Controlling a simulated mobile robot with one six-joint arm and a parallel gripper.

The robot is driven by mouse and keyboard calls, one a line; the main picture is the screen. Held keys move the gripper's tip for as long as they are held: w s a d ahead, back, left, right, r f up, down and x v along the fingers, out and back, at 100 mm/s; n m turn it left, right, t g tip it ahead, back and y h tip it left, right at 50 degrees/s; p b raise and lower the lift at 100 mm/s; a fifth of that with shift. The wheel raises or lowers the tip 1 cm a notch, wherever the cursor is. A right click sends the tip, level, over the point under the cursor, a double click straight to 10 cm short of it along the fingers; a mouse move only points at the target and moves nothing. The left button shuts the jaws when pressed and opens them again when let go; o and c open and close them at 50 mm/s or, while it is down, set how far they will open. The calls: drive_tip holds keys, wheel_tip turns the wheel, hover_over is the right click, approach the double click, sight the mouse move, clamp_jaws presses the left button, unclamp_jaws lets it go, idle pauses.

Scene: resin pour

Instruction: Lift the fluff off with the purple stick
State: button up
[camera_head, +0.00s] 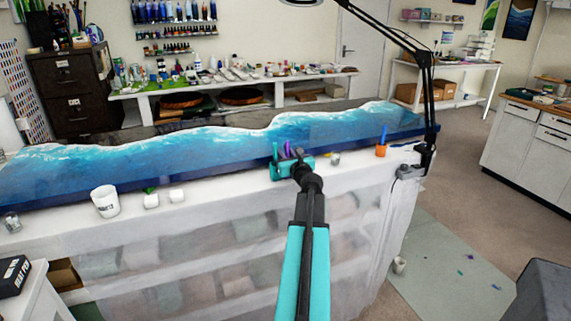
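A blue and white resin river slab (150,150) lies along the white-covered table. My gripper (287,152) is at the table's front edge, by the slab's near side. A small purple upright shape, probably the purple stick (287,147), shows at the gripper's dark fingers. I cannot tell whether the fingers grip it or it stands behind them. My wrist hides part of this area. The fluff is too small to make out in this view.
An orange cup (381,151) holding a blue stick stands right of my gripper, near a black lamp arm (429,110). A white cup (105,201), small white blocks (151,201) and a clear glass (11,222) stand along the front edge at left.

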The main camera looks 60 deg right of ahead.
clamp_jaws()
drive_tip(key=shift+r, duration=0.1)
wheel_tip(320, 180, up, 10)
drive_tip(key=p, duration=0.1)
idle(0.5)
idle(0.5)
drive_tip(key=shift+d+r+m+p, duration=0.2)
drive_tip(key=shift+m+p, duration=0.1)
drive_tip(key=shift+p, duration=0.85)
drive_tip(key=d+m+g+p, duration=0.1)
drive_tip(key=g+p, duration=0.1)
drive_tip(key=p, duration=0.6)
drive_tip(key=shift+w+d+m, duration=0.15)
drive_tip(key=shift+d+m, duration=0.05)
drive_tip(key=shift+m, duration=0.2)
drive_tip(key=p, duration=0.2)
drive_tip(key=shift+d+m+g+h+p, duration=0.1)
drive_tip(key=shift+m+g+h+p, duration=0.2)
drive_tip(key=shift+p, duration=0.05)
